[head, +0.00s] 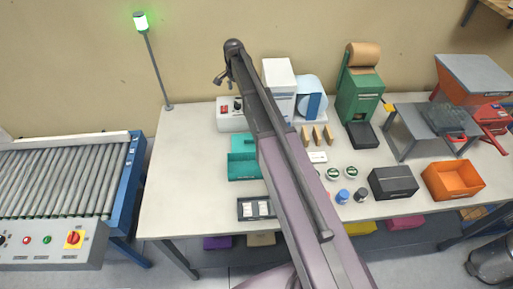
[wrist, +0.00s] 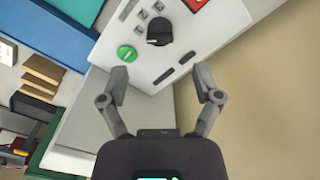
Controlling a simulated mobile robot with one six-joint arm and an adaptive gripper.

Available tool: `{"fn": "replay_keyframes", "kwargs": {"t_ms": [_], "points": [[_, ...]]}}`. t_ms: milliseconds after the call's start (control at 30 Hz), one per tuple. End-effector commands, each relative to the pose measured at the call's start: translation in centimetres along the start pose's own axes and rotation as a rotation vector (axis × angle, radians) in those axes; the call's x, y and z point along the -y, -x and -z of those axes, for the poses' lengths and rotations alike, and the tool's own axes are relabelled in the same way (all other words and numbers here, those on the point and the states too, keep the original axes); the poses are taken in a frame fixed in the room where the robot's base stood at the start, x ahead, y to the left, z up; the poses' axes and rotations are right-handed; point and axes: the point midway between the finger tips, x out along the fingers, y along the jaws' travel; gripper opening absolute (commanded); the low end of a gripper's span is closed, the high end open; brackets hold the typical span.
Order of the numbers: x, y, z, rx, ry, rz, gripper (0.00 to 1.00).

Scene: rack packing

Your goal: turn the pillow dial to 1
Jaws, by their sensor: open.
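The pillow dial is a black knob (wrist: 159,32) on a white control panel (wrist: 175,45) in the wrist view. The dial also shows small in the head view (head: 238,103), on the front of the white pillow machine's box (head: 231,122) at the back of the table. Its setting is too small to read. My gripper (wrist: 162,82) is open and empty, with its fingers apart below the dial in the wrist view and not touching it. In the head view my arm reaches over the table and its end is near the machine.
A green button (wrist: 127,53) and small square marks sit beside the dial. A teal bin (head: 243,167), a green dispenser (head: 359,97), a black box (head: 392,183) and an orange bin (head: 453,180) stand on the table. A roller conveyor (head: 62,182) is at the left. The table's left part is clear.

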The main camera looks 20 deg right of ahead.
Motion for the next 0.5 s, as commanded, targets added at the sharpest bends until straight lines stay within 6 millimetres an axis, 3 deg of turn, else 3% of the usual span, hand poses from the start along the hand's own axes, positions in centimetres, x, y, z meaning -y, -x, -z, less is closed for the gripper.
{"fn": "replay_keyframes", "kwargs": {"t_ms": [500], "points": [[0.0, 4.7, 0.0, 0.000, 0.000, 0.000, 0.82]]}}
